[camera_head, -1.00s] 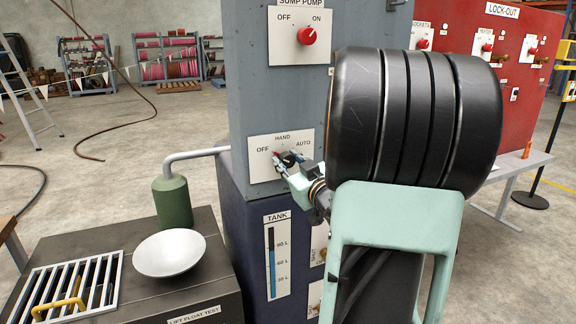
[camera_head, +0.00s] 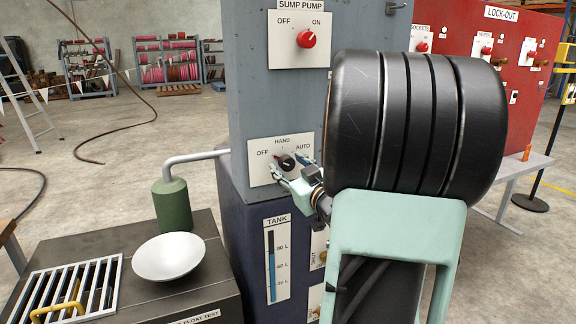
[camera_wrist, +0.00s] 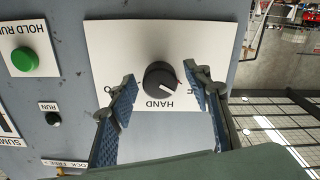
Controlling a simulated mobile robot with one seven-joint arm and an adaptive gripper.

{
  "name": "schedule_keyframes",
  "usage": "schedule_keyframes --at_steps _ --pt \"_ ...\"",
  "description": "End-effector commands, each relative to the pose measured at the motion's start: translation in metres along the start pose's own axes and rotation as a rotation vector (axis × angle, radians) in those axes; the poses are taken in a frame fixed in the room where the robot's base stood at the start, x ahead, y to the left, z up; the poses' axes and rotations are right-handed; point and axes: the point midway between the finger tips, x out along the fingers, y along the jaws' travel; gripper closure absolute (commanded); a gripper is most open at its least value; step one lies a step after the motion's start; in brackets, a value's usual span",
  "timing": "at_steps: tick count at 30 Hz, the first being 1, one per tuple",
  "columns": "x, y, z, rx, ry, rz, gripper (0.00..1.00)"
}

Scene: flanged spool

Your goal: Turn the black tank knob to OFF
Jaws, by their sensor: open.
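The black knob (camera_head: 286,162) sits on a white plate (camera_head: 257,173) marked OFF, HAND and AUTO, above the TANK gauge (camera_head: 271,266). In the wrist view the knob (camera_wrist: 160,79) stands between my open fingers, and the plate appears upside down. My gripper (camera_wrist: 158,92) is open, one finger on each side, with visible gaps to the knob. In the head view my gripper (camera_head: 291,172) is just in front of the plate.
A red SUMP PUMP knob (camera_head: 306,39) is higher on the same grey cabinet. A green HOLD RUN button (camera_wrist: 23,59) and a black RUN knob (camera_wrist: 53,118) sit beside the plate in the wrist view. A white bowl (camera_head: 169,258) and green cylinder (camera_head: 173,205) stand at lower left.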

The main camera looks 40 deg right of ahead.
Motion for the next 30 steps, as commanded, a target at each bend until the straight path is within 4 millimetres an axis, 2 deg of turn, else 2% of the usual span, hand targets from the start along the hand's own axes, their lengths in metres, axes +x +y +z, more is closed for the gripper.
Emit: schedule_keyframes --at_steps 9,15,21,30 --pt "-0.065 0.001 0.0 -0.001 0.0 0.004 0.55" --pt "-0.099 0.001 0.0 -0.001 0.0 0.004 0.55" --pt "-0.112 0.0 0.0 0.0 -0.001 0.002 0.55" --pt "-0.112 0.0 0.0 0.0 -0.001 0.001 0.55"
